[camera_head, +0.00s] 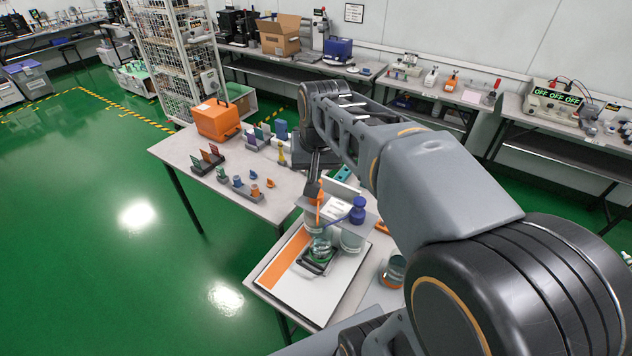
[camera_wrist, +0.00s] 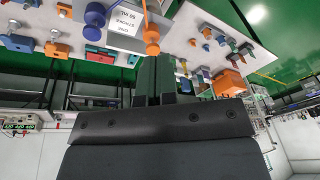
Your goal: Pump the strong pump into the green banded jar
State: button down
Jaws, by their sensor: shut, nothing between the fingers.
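An orange pump (camera_head: 320,200) and a blue pump (camera_head: 357,211) stand side by side on clear bottles on the near bench. They also show in the wrist view, the orange pump (camera_wrist: 152,42) and the blue pump (camera_wrist: 95,15). A white card (camera_wrist: 127,28) between them bears text about one stroke; I cannot tell which pump is the strong one. A clear jar with a green band (camera_head: 320,249) sits on a dark stand below the orange pump. My gripper (camera_head: 316,176) is shut and empty, fingers pointing down just above the orange pump; in the wrist view its fingertips (camera_wrist: 152,58) are close to it. Contact is unclear.
A white board with an orange strip (camera_head: 285,262) lies under the stand. Another banded jar (camera_head: 394,270) stands to the right, near my arm. Small coloured parts and an orange case (camera_head: 217,119) are on the bench farther left.

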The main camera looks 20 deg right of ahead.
jog(key=s+a+f+n+t, duration=0.1)
jog(key=s+a+f+n, duration=0.1)
jog(key=s+f, duration=0.3)
jog(key=s+n, duration=0.1)
jog(key=s, duration=0.3)
jog(key=shift+a+f+n+t, duration=0.3)
jog(key=shift+a+f+t, duration=0.1)
